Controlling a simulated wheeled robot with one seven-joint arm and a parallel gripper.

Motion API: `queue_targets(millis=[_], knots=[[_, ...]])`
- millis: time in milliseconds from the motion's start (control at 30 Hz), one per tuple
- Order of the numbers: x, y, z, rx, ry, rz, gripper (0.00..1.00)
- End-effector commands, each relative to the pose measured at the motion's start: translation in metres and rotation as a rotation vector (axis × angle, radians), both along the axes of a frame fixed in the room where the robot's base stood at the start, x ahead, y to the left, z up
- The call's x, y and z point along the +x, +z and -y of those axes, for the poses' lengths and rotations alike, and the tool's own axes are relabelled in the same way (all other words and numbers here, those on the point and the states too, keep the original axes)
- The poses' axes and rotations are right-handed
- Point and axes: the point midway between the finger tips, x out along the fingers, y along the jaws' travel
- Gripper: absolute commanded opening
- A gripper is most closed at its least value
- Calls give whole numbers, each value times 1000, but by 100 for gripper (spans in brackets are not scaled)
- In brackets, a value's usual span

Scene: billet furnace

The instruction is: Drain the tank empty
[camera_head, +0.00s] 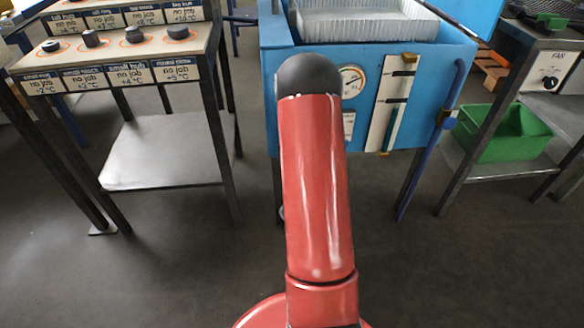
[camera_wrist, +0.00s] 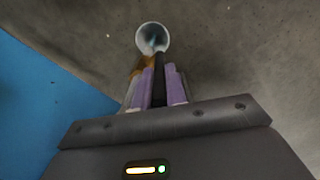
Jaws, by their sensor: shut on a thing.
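The blue tank (camera_head: 385,55) stands at the back centre in the head view, with a pale ribbed basket at its open top. Its front carries a round gauge (camera_head: 351,80) and a level strip (camera_head: 396,100). A blue pipe (camera_head: 455,90) runs down its right side. In the wrist view, my gripper (camera_wrist: 157,88) has its purple fingers shut on a dark handle (camera_wrist: 158,75), with a brass-coloured part (camera_wrist: 138,66) beside it. A round white-rimmed opening with a bluish inside (camera_wrist: 152,38) shows beyond the fingers. My arm hides the gripper in the head view.
A labelled bench with several dark pieces (camera_head: 134,34) stands at left over a metal shelf (camera_head: 170,150). A green bin (camera_head: 500,133) sits on a low shelf at right, below a fan control box (camera_head: 551,70). Grey floor is clear around my arm.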

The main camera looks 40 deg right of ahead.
Motion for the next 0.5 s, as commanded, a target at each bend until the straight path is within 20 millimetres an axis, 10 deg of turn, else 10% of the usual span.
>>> queue_targets(millis=[200, 367, 500], knots=[[0, -1, 0, -2, 0, 1, 0], [0, -1, 0, -1, 0, 0, 33], [1, 0, 1, -3, -1, 1, 35]])
